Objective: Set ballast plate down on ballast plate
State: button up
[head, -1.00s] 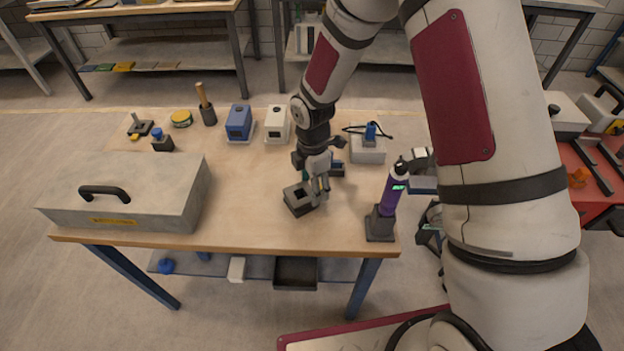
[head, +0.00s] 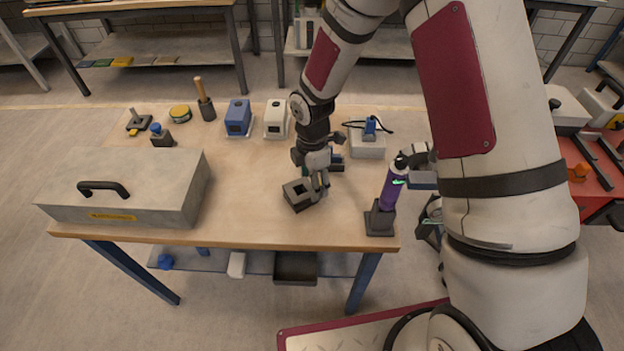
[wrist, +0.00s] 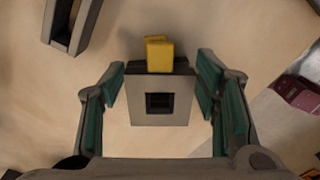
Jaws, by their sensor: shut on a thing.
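In the wrist view a light grey ballast plate (wrist: 140,113) with a dark square hole lies between the two teal-padded fingers of my gripper (wrist: 159,76). A yellow piece (wrist: 159,54) shows at its far edge, above a dark strip. I cannot tell whether that strip is a second plate. In the head view my gripper (head: 320,188) points down low over the wooden table, shut on the plate. A grey block with a dark square opening (head: 290,192) shows at its left side. The fingers partly hide this spot, and any contact below the plate cannot be seen.
A large grey case (head: 150,185) stands at left. A purple bottle (head: 389,190) in a dark stand is at the right front corner. Blue (head: 238,118) and white (head: 276,120) boxes stand behind. A dark slotted part (wrist: 72,22) lies nearby. The table's front middle is clear.

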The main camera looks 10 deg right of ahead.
jog(key=shift+f, duration=0.35)
dwell(0.4)
jog(key=o, duration=1.8)
jog(key=shift+c, duration=0.2)
jog(key=shift+r+p, duration=1.35)
jog(key=shift+r, duration=2.65)
